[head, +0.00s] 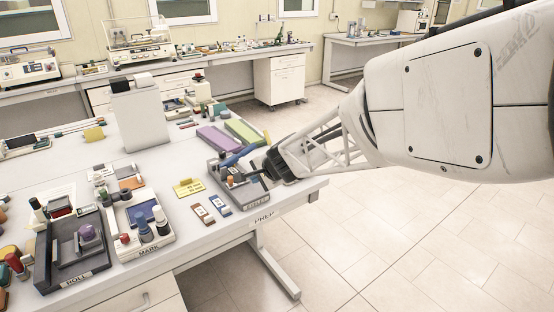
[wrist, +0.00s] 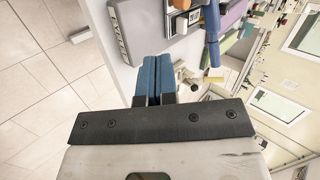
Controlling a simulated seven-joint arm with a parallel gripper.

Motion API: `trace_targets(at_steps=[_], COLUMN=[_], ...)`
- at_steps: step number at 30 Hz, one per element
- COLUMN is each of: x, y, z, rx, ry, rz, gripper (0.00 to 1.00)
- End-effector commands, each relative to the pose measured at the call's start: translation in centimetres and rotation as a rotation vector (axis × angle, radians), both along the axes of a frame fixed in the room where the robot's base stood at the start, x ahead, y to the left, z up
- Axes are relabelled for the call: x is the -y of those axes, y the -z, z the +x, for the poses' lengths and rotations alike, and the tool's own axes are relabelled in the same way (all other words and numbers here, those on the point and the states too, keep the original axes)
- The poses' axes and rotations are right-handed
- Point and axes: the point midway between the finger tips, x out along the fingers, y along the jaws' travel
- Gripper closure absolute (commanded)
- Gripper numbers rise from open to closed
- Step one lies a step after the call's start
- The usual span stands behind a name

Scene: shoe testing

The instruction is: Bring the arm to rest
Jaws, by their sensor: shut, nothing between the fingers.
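My gripper (head: 264,171) reaches in from the right, above the right end of the white bench, close to the grey EYELET tray (head: 228,181). In the wrist view my gripper's two blue fingers (wrist: 153,66) lie side by side, shut with nothing between them. The EYELET tray also shows at the top of the wrist view (wrist: 141,32). A blue handle-like piece (head: 238,155) lies at the tray; my gripper overlaps that area, and I cannot tell whether they touch.
The white bench (head: 190,245) holds a ROLL tray (head: 72,274), a MARK tray (head: 148,251), a yellow card (head: 189,187), purple (head: 218,139) and green (head: 243,131) blocks and a white upright box (head: 139,116). Open floor (head: 410,260) lies to the right.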

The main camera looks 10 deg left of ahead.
Motion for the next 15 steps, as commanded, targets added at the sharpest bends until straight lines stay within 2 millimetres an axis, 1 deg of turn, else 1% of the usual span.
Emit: trace_targets(at_steps=[5, 8, 11, 14, 15], x=[0.2, 0.9, 2.4, 4.8, 6.0], y=[-0.2, -0.8, -2.0, -3.5, -4.2], z=[-0.1, -0.4, -1.1, -2.5, -3.2], rx=[0.002, 0.009, 0.022, 0.037, 0.045], ry=[-0.003, -0.015, -0.037, -0.076, -0.093], rz=[-0.003, -0.013, -0.034, -0.072, -0.093], gripper=[1.00, 1.00, 1.00, 1.00, 1.00])
